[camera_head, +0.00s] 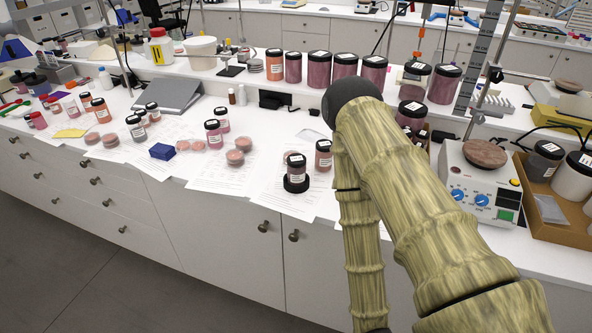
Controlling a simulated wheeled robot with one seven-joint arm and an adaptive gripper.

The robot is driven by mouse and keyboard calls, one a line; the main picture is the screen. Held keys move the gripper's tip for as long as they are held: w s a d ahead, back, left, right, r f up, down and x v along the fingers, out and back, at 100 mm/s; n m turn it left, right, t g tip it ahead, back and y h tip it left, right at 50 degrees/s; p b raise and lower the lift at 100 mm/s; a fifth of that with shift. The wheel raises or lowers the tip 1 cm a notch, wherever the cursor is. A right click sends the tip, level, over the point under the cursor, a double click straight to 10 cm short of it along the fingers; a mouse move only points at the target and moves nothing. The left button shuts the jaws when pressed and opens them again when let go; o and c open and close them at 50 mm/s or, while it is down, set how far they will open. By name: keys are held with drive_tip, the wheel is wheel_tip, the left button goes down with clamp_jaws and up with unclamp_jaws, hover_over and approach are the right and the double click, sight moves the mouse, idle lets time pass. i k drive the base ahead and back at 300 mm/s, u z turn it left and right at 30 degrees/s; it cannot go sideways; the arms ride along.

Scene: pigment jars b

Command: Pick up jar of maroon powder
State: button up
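Several clear jars with black lids and maroon or purplish powder stand in a row at the back of the white bench, among them a maroon jar (318,70), a second maroon jar (345,67) and a third maroon jar (375,71). A larger maroon jar (444,84) stands further right. A smaller jar of dull maroon-pink powder (213,135) stands on papers nearer the front. I cannot tell which jar the task names. My bent arm crosses the right half of the view and hides part of the bench. My gripper is out of view.
A hotplate-like device (480,192) and a cardboard box (556,208) are at right. A blue box (162,151) lies left.

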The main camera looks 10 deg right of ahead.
sight(296, 176)
drive_tip(key=z, duration=0.45)
drive_tip(key=k, duration=1.1)
drive_tip(key=u, duration=0.5)
drive_tip(key=i, duration=0.65)
drive_tip(key=u, duration=0.45)
